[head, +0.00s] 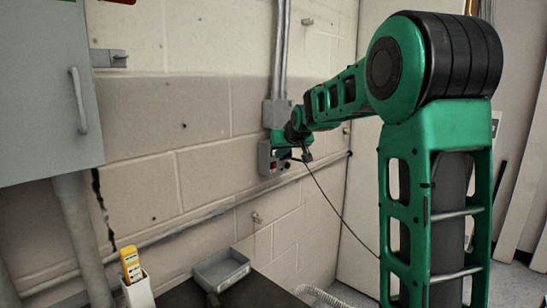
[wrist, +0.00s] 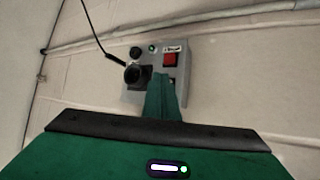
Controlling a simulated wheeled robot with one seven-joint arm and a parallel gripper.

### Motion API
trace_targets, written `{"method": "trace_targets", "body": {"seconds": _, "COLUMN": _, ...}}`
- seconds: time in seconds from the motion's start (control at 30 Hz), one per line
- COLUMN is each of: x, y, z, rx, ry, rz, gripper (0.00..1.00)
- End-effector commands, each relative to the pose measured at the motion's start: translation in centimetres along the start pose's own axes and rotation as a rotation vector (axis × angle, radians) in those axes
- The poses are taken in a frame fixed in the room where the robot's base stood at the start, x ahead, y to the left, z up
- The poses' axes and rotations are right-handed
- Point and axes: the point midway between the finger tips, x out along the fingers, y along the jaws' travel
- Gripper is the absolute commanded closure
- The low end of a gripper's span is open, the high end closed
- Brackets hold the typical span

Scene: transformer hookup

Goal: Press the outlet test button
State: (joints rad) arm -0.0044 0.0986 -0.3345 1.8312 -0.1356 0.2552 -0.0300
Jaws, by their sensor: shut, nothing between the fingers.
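The grey outlet box (head: 265,160) is on the block wall, below a conduit box. The wrist view shows its face (wrist: 180,85), with a red rocker switch (wrist: 170,58) under a small label, a small green round part (wrist: 152,48) and a black round part (wrist: 136,53). A black plug (wrist: 133,73) with a cable sits at its left. My gripper (wrist: 160,82) is shut and empty, its green fingers in front of the lower middle of the box. Whether they touch it I cannot tell. I cannot make out which part is the test button; the fingers hide some of the face.
A horizontal pipe (head: 205,205) runs along the wall below the box. The plug's cable (head: 335,210) hangs down to the right. A grey cabinet (head: 45,95) is at left. A grey tray (head: 222,270) and a yellow tool (head: 131,264) in a white holder are below.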

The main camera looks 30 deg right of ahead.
Motion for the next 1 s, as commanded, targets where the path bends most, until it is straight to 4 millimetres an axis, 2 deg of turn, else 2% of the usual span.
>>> {"method": "trace_targets", "body": {"seconds": 0.47, "x": 0.1, "y": -0.1, "z": -0.1, "rx": 0.0, "ry": 0.001, "rz": -0.001, "gripper": 1.0}}
{"method": "trace_targets", "body": {"seconds": 1.0, "x": -1.1, "y": 0.7, "z": 0.8, "rx": -0.001, "ry": 0.001, "rz": 0.0, "gripper": 1.0}}
